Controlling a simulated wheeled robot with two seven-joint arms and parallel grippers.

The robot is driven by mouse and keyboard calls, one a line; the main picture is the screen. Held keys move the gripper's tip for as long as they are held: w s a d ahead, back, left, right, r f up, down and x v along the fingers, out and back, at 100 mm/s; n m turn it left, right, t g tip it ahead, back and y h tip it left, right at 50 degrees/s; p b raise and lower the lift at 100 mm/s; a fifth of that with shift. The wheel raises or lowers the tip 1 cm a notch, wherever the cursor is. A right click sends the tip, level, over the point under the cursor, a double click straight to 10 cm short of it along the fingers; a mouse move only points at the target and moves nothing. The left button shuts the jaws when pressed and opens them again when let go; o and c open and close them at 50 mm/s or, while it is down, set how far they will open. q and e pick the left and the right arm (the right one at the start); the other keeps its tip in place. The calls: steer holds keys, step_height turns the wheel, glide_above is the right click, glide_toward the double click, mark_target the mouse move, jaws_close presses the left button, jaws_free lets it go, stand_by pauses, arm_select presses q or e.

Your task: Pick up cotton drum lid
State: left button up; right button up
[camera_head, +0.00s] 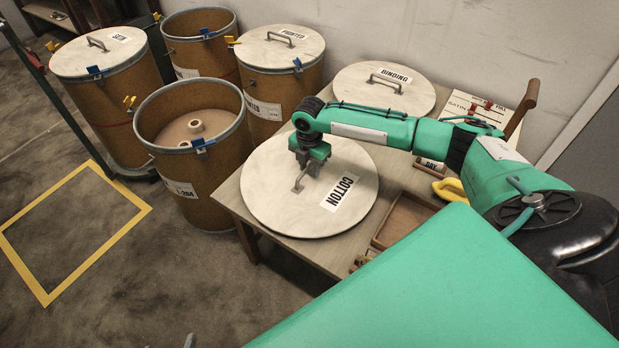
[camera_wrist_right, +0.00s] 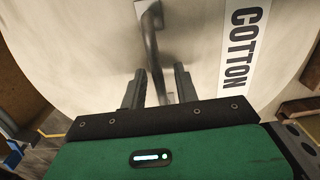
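The cotton drum lid (camera_head: 265,205) is a round, pale disc with a black-on-white COTTON label. It lies flat on the wooden table and also shows in the right wrist view (camera_wrist_right: 75,50). Its grey bar handle (camera_wrist_right: 152,50) stands up near the middle. My right gripper (camera_wrist_right: 157,85) is over the lid, its two dark fingers apart on either side of the handle. A gap shows between the fingers and the bar. In the head view the right gripper (camera_head: 308,168) partly hides the handle. Small grey tips at the bottom edge may be my left gripper (camera_head: 188,341).
The BINDING lid (camera_head: 357,93) lies behind on the table (camera_head: 231,190). An open drum (camera_head: 163,111) stands left of the table. Lidded drums and another open drum (camera_head: 183,23) stand behind it. A wooden tray (camera_head: 402,218) lies right of the lid. A yellow floor square (camera_head: 20,270) is clear.

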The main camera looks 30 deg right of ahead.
steer(key=shift+f+p, duration=0.25)
steer(key=shift+p, duration=0.1)
stand_by(0.4)
steer(key=shift+c, duration=0.2)
jaws_close()
stand_by(1.1)
